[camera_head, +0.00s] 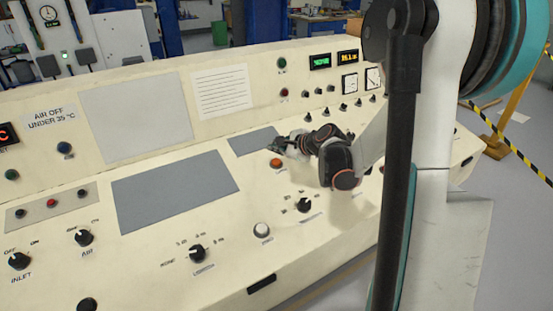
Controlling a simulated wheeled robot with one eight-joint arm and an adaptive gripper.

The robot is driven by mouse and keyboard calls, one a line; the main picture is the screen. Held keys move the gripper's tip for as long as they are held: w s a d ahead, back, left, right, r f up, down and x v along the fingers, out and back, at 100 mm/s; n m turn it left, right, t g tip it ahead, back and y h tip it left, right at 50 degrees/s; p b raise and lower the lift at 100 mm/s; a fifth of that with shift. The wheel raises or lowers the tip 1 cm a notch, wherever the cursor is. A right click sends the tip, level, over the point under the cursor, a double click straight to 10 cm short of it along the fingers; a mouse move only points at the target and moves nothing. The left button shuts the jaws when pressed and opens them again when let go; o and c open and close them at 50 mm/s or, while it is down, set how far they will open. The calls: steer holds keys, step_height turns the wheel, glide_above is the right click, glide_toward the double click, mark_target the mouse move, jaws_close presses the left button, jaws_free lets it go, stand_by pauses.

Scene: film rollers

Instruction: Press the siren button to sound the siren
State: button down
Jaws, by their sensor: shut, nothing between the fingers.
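My gripper (287,144) is shut and empty, low over the sloped cream control panel (215,240), near the small grey plate. Just below its fingertips in the picture is an orange button (276,163) with a small label. A white round button (261,231) with a label is nearer the front edge. Both labels are too small to read, so I cannot tell which button is the siren's. I cannot tell whether the fingertips touch the panel. My wrist and arm hide part of the panel's right side.
Black rotary knobs (198,253) and another knob (304,204) stand on the panel. Grey flat plates (175,190) lie at the middle left. The upright back panel carries a green display (320,62), dials and several small switches. Yellow-black tape (510,145) runs at the right.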

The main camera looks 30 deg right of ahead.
steer(key=shift+s+r+p, duration=0.25)
steer(key=shift+r+p, duration=0.3)
steer(key=shift+r, duration=0.55)
